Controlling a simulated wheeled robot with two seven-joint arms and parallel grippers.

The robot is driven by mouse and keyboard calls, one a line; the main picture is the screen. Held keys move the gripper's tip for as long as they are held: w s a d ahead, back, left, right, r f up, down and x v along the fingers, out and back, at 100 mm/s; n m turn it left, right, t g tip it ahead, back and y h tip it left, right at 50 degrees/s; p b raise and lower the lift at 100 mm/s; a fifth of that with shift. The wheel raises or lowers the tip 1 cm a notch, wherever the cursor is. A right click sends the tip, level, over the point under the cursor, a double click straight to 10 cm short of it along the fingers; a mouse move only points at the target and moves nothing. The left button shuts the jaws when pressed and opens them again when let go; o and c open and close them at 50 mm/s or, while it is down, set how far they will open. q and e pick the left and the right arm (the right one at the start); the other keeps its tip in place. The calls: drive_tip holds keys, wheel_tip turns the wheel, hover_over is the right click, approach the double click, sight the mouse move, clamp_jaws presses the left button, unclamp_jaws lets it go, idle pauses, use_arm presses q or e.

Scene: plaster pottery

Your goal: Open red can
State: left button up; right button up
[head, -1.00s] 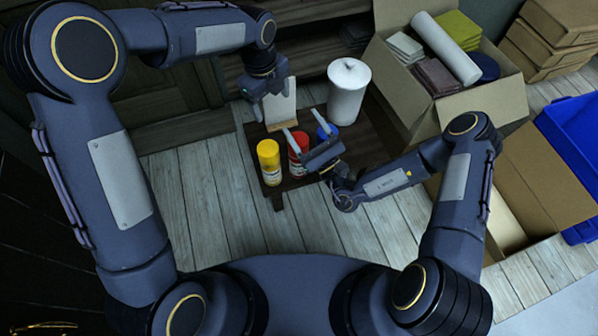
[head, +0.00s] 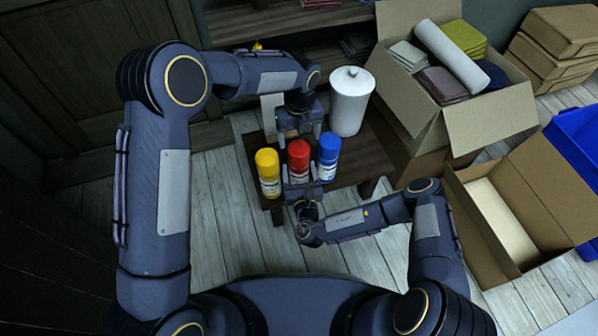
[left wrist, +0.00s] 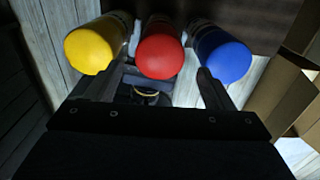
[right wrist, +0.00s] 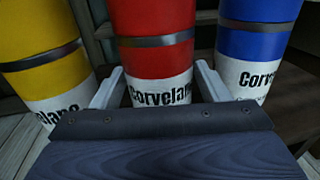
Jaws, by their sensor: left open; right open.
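The red can (head: 299,160) stands upright on the small dark table, between a yellow can and a blue can. Its rounded red cap (left wrist: 160,57) shows in the left wrist view, and its label (right wrist: 160,92) shows in the right wrist view. My left gripper (head: 301,134) is open, behind and above the red can. In the left wrist view its fingers reach toward either side of the red cap. My right gripper (head: 301,186) is open at the front, low on the red can. In the right wrist view its fingers (right wrist: 158,88) lie on either side of the can's lower part.
The yellow can (head: 268,172) and blue can (head: 328,157) stand close on either side. A white canister (head: 350,101) stands at the table's back right. An open carton (head: 478,118) with cloths and another open box (head: 497,222) are on the right.

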drive_tip(key=shift+w, duration=0.45)
drive_tip(key=shift+c, duration=0.2)
